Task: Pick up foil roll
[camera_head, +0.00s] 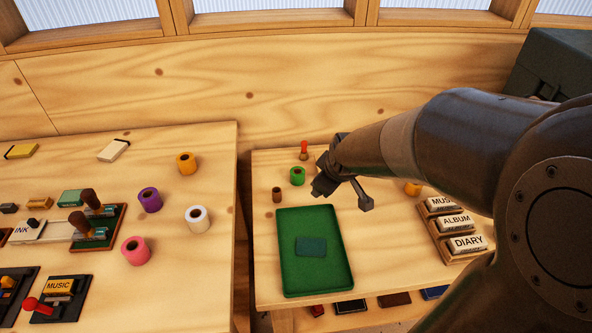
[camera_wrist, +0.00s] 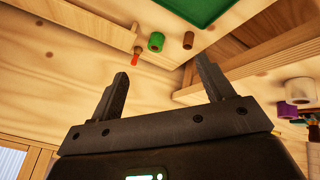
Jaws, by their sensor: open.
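Several coloured rolls are in view, and I cannot tell which is the one named. In the head view a green roll (camera_head: 297,176) and a small brown roll (camera_head: 277,195) stand on the right table, left of my gripper (camera_head: 344,196). An orange roll (camera_head: 413,188) is partly hidden behind my arm. On the left table stand orange (camera_head: 186,163), purple (camera_head: 150,200), white (camera_head: 198,220) and pink (camera_head: 135,251) rolls. My gripper is open and empty above the right table. The wrist view shows the green roll (camera_wrist: 156,42) and brown roll (camera_wrist: 188,40) beyond the fingers.
A green tray (camera_head: 285,270) with a dark green block lies in front of my gripper. A red-topped stamp (camera_head: 304,150) stands behind the green roll. A rack of labelled blocks (camera_head: 446,248) is at right. A gap separates the two tables. Stamps crowd the left table.

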